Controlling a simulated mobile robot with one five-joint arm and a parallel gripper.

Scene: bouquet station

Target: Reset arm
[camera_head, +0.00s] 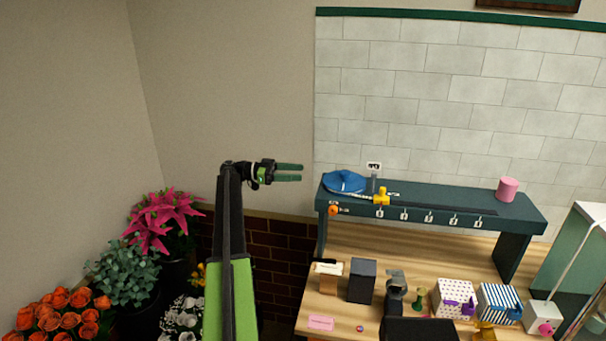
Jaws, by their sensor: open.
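My gripper (289,173) is at the end of my raised arm, left of the middle of the view. Its two dark green fingers point right, toward the left end of the raised shelf. The fingers are apart and nothing is between them. In the picture the gripper appears just left of the blue cap-like item on the shelf. The gap in depth between them is hard to tell.
A wooden table (385,326) at the right holds several boxes and small items. A dark green shelf (420,208) above it carries a blue item (344,181) and a pink cylinder (507,189). Potted flowers (165,215) stand at the left.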

